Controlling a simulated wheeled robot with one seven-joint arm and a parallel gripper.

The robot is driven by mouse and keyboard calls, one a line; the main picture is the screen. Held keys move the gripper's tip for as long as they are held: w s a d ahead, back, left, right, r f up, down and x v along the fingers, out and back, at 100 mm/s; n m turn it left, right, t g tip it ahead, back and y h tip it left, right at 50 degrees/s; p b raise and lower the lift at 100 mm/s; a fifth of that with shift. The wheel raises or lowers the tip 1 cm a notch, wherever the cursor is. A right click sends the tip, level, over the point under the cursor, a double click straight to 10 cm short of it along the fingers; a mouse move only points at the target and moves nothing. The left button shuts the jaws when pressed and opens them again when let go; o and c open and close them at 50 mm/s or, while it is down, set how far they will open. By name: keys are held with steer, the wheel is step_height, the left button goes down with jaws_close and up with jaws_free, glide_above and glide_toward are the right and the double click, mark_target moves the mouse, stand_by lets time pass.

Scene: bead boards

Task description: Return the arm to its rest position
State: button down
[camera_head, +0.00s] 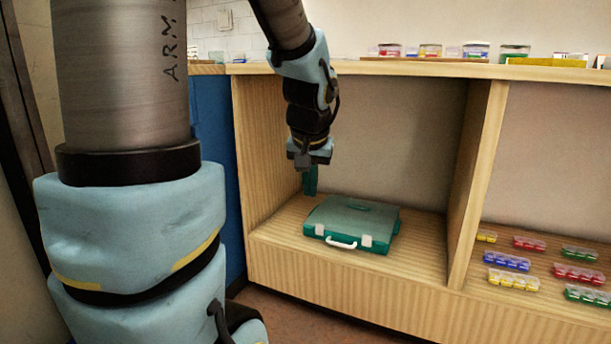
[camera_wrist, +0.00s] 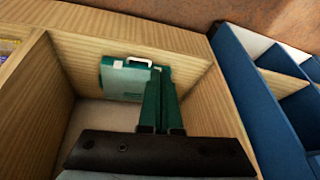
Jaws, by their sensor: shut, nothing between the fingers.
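My arm reaches from the left into the left compartment of a wooden shelf in the head view. My gripper (camera_head: 309,181) hangs there fingers down, just left of a green case and above the compartment floor. Its green fingers (camera_wrist: 161,103) are together and hold nothing, as the wrist view shows. The green case (camera_head: 351,223) lies flat with its white handle toward the front. It also shows in the wrist view (camera_wrist: 121,82), partly behind the fingers. I cannot tell whether the fingertips touch the case.
The wooden shelf (camera_head: 471,190) has a divider right of the case. Several coloured bead boxes (camera_head: 511,279) lie in the right compartment. More boxes (camera_head: 430,50) stand on the counter above. A blue cabinet (camera_wrist: 262,100) adjoins the shelf. The compartment's front is open.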

steer(key=s+a+f+n+g+p, duration=0.2)
steer(key=s+a+f+g+p, duration=0.1)
steer(key=s+a+f, duration=0.6)
step_height(320, 180, up, 40)
steer(key=d+p, duration=0.1)
steer(key=p, duration=3.6)
steer(key=shift+s+d, duration=0.15)
steer(key=shift+s, duration=0.2)
